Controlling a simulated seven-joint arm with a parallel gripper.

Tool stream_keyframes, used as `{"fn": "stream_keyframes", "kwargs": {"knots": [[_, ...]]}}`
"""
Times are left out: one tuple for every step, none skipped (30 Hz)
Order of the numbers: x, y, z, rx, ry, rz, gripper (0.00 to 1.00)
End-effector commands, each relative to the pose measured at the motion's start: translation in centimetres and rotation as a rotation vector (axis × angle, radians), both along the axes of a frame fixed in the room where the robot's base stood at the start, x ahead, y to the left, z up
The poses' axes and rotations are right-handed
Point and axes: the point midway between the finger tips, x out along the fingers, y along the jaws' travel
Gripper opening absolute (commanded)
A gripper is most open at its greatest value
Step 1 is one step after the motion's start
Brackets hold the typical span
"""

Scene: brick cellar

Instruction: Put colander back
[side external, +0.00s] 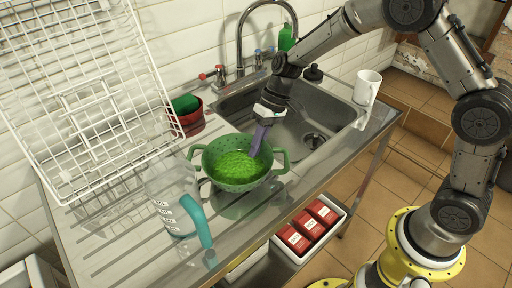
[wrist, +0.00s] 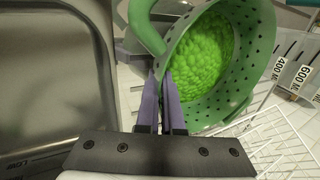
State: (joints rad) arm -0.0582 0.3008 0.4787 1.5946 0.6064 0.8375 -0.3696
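The green colander (side external: 236,184) has two loop handles and is full of bright green, pea-like pieces (side external: 236,166). It appears to be a little above the ribbed drainboard, left of the sink, with a dark reflection below it. My gripper (side external: 257,142) reaches down from the sink side to the colander's near-sink rim. In the wrist view, the purple fingers of my gripper (wrist: 161,100) are close together with the colander wall (wrist: 236,92) pinched between them, one inside and one outside. One handle (wrist: 145,28) shows beside the fingers. The fingertips are partly hidden by the wall.
A clear measuring jug (side external: 176,200) with a teal handle stands close left of the colander. A white wire rack (side external: 90,100) stands at the left. Red and green bowls (side external: 187,116), the sink (side external: 318,108), tap (side external: 240,50) and white mug (side external: 367,87) lie behind and right. Red boxes (side external: 308,226) sit below the front edge.

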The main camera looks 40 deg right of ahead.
Motion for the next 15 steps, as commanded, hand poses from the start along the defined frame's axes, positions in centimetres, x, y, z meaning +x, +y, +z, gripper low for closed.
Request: {"fn": "stream_keyframes", "kwargs": {"knots": [[0.03, 0.02, -0.10, 0.001, -0.001, 0.000, 0.00], [0.00, 0.00, -0.17, 0.000, 0.001, 0.000, 0.08], [0.00, 0.01, -0.15, 0.000, 0.001, 0.000, 0.15], [0.00, 0.01, -0.15, 0.000, 0.001, 0.000, 0.20], [0.00, 0.00, -0.14, 0.000, 0.001, 0.000, 0.26], [0.00, 0.00, -0.14, 0.000, 0.001, 0.000, 0.33], [0.00, 0.00, -0.14, 0.000, 0.001, 0.000, 0.34], [0.00, 0.00, -0.14, 0.000, 0.000, 0.000, 0.34], [0.00, 0.00, -0.14, 0.000, 0.001, 0.000, 0.34], [0.00, 0.00, -0.14, 0.000, 0.000, 0.000, 0.34], [0.00, 0.00, -0.13, 0.000, 0.000, 0.000, 0.34], [-0.01, 0.00, -0.13, 0.000, 0.001, 0.000, 0.34], [-0.01, 0.00, -0.13, 0.000, 0.001, 0.000, 0.34], [0.00, 0.00, -0.12, 0.000, 0.000, 0.000, 0.34], [0.00, 0.00, -0.07, 0.000, 0.000, 0.000, 0.34]]}}
